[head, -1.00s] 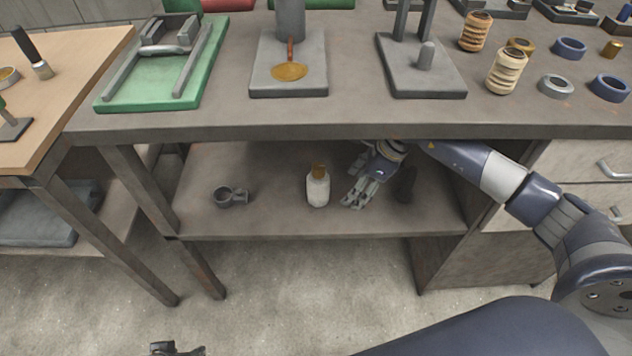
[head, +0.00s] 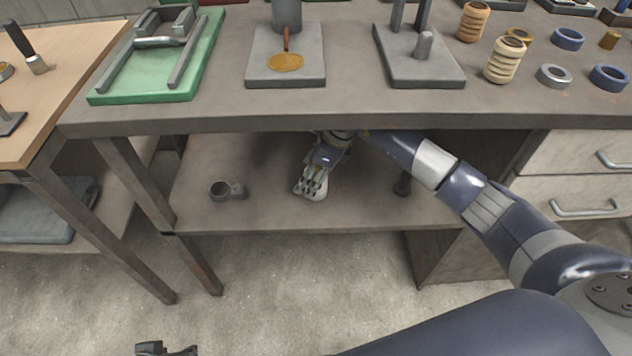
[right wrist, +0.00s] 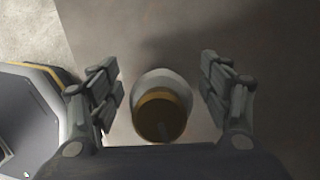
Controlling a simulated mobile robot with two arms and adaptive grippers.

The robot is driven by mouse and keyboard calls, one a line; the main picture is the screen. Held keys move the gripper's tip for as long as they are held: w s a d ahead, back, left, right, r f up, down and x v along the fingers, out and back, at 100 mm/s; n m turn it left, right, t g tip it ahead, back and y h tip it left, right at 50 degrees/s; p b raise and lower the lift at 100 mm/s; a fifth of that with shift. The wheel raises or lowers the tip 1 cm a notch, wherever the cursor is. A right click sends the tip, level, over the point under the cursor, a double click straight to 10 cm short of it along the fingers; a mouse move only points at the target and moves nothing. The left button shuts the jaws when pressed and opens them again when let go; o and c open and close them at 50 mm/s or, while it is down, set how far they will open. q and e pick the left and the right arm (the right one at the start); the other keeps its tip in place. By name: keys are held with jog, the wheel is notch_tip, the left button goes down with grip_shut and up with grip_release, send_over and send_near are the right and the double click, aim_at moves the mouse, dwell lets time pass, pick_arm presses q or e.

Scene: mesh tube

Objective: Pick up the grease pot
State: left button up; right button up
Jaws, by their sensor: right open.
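The grease pot, a white pot with a brown top (right wrist: 158,108), stands on the lower shelf and shows from above in the right wrist view. My right gripper (right wrist: 160,88) is open, with one finger on each side of the pot and a visible gap to each. In the head view my right gripper (head: 312,188) reaches under the tabletop and covers most of the pot. A dark part of what looks like my left gripper (head: 166,349) shows at the bottom edge, far from the shelf; its fingers are cut off.
The workbench top (head: 360,122) overhangs the lower shelf (head: 255,217). A grey metal cup-like part (head: 220,190) lies to the left on the shelf. A dark upright object (head: 403,184) stands to the right, near the drawer cabinet (head: 575,187).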

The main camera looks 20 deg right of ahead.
jog(key=c, duration=1.4)
jog(key=shift+o, duration=0.2)
jog(key=shift+r, duration=0.15)
